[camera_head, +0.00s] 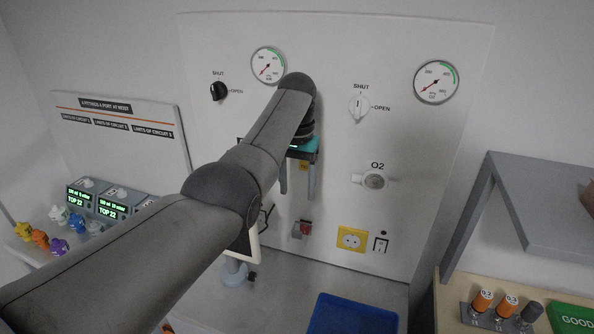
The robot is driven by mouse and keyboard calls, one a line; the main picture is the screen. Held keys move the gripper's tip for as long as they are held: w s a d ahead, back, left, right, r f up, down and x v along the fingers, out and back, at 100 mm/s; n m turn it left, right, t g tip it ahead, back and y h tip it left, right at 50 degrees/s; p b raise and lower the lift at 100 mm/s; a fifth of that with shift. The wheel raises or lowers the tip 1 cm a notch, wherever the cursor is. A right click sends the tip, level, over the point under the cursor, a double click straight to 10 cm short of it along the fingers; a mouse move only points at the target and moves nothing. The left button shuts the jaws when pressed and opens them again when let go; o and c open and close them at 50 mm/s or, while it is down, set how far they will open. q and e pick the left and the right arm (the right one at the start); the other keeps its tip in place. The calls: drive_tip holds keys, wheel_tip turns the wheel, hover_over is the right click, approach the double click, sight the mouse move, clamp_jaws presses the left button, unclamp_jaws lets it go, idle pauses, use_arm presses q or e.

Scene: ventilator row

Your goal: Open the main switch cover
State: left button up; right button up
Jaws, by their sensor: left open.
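My left arm reaches in from the left across the white wall panel (420,140). My left gripper (297,190) hangs in front of the panel with its two grey fingers pointing down, open, with nothing seen between them. Below the fingertips, apart from them in the picture, a small red part with a grey piece at its left (302,229) sits on the panel; it may be the main switch and its cover, but it is too small to tell whether the cover is open. My right gripper is not in view.
A yellow socket (352,239) sits beside the rocker. An O2 outlet (374,180), a white knob (358,107), a black knob (218,91) and two gauges (436,81) are higher up. A blue tray (352,316) lies below; a grey shelf (550,210) juts out at right.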

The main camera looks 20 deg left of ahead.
use_arm(q)
drive_tip(key=shift+r, duration=1.55)
